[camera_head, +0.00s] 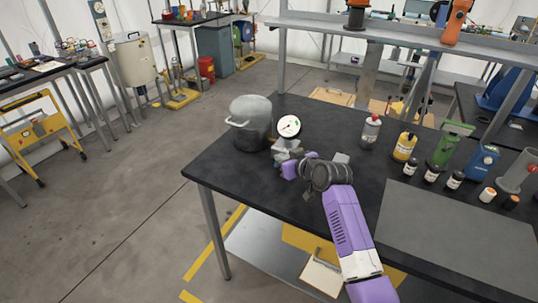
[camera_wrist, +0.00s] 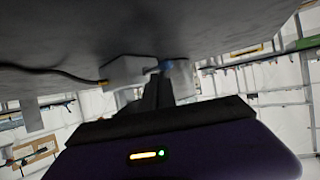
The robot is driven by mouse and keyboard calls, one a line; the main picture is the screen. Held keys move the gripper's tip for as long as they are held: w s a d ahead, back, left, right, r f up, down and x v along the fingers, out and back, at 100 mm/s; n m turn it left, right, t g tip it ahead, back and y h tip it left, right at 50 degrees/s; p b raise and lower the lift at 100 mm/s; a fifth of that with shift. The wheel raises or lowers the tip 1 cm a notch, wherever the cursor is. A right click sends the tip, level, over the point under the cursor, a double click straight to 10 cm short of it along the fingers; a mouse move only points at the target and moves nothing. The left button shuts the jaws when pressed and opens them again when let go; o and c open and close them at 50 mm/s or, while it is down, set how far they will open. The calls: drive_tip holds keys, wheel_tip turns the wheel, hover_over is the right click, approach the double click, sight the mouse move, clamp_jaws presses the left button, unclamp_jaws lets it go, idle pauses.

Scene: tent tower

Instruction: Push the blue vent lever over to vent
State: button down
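The blue vent lever shows only as a small blue patch (camera_wrist: 166,64) in the wrist view, between a grey block (camera_wrist: 130,70) and a pale cylindrical part (camera_wrist: 180,80). In the head view I cannot make the lever out. There, a grey fitting (camera_head: 284,152) stands below a round white gauge (camera_head: 289,126). My gripper (camera_head: 289,169) is low over the black table, right beside this fitting. In the wrist view its dark fingers (camera_wrist: 158,84) look closed together, with their tips close to the blue patch. I cannot tell whether they touch it.
A grey pot (camera_head: 250,125) stands just left of the gauge. A grey bottle (camera_head: 370,132), a yellow bottle (camera_head: 404,148) and several other containers stand to the right. The black table's (camera_head: 222,172) front left corner is bare. A grey mat (camera_head: 450,225) lies at right.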

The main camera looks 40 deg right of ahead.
drive_tip(key=shift+w+f, duration=0.1)
drive_tip(key=shift+w, duration=0.1)
idle(0.4)
drive_tip(key=shift+w+d+b, duration=0.1)
drive_tip(key=shift+w+b, duration=0.25)
drive_tip(key=shift+w, duration=0.25)
drive_tip(key=w+r+p, duration=0.1)
drive_tip(key=w+a+r+p, duration=0.1)
drive_tip(key=r, duration=0.1)
drive_tip(key=shift+w+r, duration=0.1)
drive_tip(key=shift+w, duration=0.05)
drive_tip(key=shift+s+d, duration=0.25)
drive_tip(key=s+d+r+b, duration=0.1)
drive_tip(key=s+d+r, duration=0.2)
drive_tip(key=s, duration=0.4)
drive_tip(key=shift+s+r, duration=0.25)
drive_tip(key=shift+r, duration=0.3)
